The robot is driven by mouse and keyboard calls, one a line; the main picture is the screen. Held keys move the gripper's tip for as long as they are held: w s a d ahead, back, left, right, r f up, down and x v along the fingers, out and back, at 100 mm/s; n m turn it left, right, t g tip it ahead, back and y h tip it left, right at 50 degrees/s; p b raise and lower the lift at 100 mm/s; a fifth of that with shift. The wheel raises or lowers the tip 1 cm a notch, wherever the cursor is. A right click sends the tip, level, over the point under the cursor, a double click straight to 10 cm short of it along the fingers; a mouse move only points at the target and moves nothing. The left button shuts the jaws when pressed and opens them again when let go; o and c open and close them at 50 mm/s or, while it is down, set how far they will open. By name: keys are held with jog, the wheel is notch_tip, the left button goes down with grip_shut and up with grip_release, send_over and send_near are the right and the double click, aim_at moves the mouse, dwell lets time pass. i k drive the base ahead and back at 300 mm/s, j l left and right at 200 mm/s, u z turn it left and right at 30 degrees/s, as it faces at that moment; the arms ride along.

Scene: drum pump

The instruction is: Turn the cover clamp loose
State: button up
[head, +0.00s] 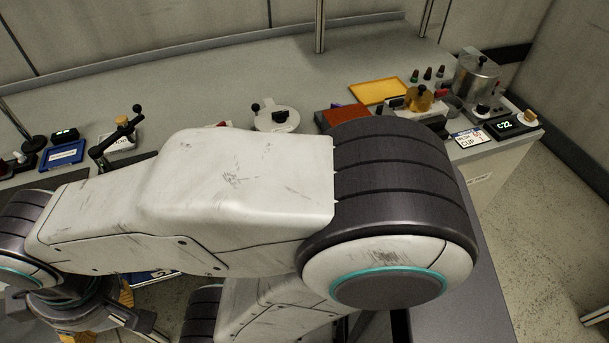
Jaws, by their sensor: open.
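My gripper (112,328) is at the lower left, cut off by the bottom edge, with its fingers apart. It is on the near side of the bench, away from the fixtures on top. A round pale cover (277,121) with black knobs sits on the bench just beyond my arm. To its left stands a black lever fitting (118,138) with ball ends. A metal pot (475,78) with a black knob on its lid stands at the far right. I cannot tell for certain which part is the cover clamp. My arm hides the bench's front middle.
A yellow tray (378,91), a red-brown block (343,115) and a brass piece (419,98) lie right of the cover. A blue tray (62,155) is at the left. The back middle of the bench (250,75) is clear.

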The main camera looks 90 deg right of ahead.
aim_at(280, 116)
jog(key=k+l+z, duration=0.1)
jog(key=z, duration=3.15)
